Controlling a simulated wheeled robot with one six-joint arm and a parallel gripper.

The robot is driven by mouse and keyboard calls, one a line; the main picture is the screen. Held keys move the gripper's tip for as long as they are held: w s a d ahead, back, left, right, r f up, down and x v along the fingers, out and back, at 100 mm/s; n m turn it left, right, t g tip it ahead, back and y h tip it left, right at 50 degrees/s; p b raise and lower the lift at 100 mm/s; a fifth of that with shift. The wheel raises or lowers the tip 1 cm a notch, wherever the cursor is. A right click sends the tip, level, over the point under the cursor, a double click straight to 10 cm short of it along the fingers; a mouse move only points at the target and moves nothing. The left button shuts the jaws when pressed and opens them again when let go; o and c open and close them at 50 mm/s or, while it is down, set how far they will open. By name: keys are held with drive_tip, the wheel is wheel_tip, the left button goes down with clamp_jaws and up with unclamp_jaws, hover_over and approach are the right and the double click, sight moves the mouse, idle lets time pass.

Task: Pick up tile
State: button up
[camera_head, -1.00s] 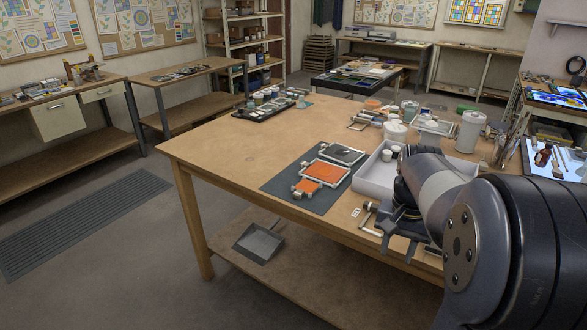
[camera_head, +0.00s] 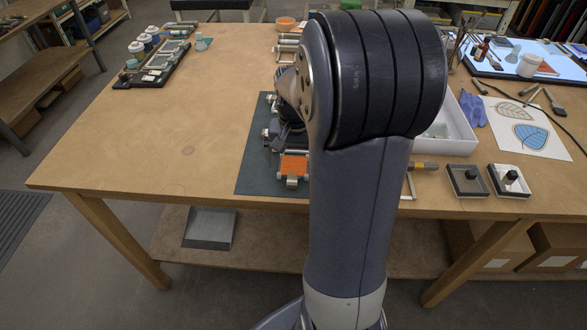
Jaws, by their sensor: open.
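A small orange tile (camera_head: 294,165) in a metal clamp-like holder lies on the dark mat (camera_head: 254,174), just left of my arm. Larger pieces on the mat are mostly hidden behind my arm; only bits of metal holder show along its left side. My gripper (camera_head: 279,139) is a dark shape over the mat, just above the orange tile in the picture. It is open, partly hidden by my arm, and nothing shows in it. I cannot tell how high it is above the pieces.
A white tray (camera_head: 462,142) stands right of my arm. A dark tray of jars (camera_head: 152,78) stands at the back left. The left of the wooden table (camera_head: 150,135) is clear.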

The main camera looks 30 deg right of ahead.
sight(293, 174)
drive_tip(key=f, duration=0.4)
drive_tip(key=shift+w+a+f+p, duration=0.15)
drive_tip(key=shift+a+f+p, duration=0.1)
drive_tip(key=shift+p, duration=0.1)
drive_tip(key=c, duration=1.1)
